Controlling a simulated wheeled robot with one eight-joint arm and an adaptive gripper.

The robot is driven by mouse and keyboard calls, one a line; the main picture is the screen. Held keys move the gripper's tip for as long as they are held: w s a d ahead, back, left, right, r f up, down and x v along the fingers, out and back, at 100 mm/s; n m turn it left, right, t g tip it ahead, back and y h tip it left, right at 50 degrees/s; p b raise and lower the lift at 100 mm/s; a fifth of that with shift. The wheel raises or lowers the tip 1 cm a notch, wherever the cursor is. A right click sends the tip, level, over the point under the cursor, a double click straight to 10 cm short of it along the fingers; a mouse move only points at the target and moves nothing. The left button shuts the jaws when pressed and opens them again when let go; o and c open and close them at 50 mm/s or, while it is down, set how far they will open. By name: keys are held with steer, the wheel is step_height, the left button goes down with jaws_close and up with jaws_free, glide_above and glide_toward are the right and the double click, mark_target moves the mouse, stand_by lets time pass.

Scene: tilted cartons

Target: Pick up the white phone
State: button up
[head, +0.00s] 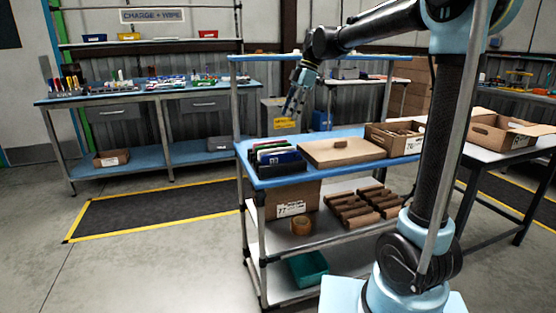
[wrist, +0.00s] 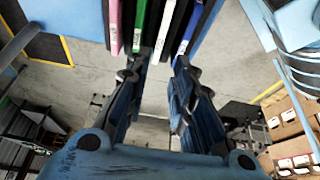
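Several thin upright items stand in a row on the blue top of the cart (head: 321,154), at its left end. In the wrist view they show edge-on, with pink (wrist: 114,27), green (wrist: 139,24), white (wrist: 163,32) and blue (wrist: 188,28) edges. The white-edged one may be the white phone; its faces are hidden. My gripper (head: 291,108) hangs above the row in the head view, pointing down. In the wrist view its two fingers (wrist: 159,72) are apart, with nothing between them but floor, and the white edge lies just beyond the gap.
A flat brown carton (head: 341,152) lies beside the row, with an open carton (head: 397,138) to its right. Floor left of the cart is clear.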

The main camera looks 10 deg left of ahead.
glide_above(282, 148)
steer(key=f, duration=0.8)
steer(key=shift+w+f, duration=0.25)
steer(key=shift+f, duration=0.15)
steer(key=shift+x, duration=2.65)
steer(key=shift+w+d, duration=0.1)
steer(key=shift+d, duration=0.05)
jaws_close()
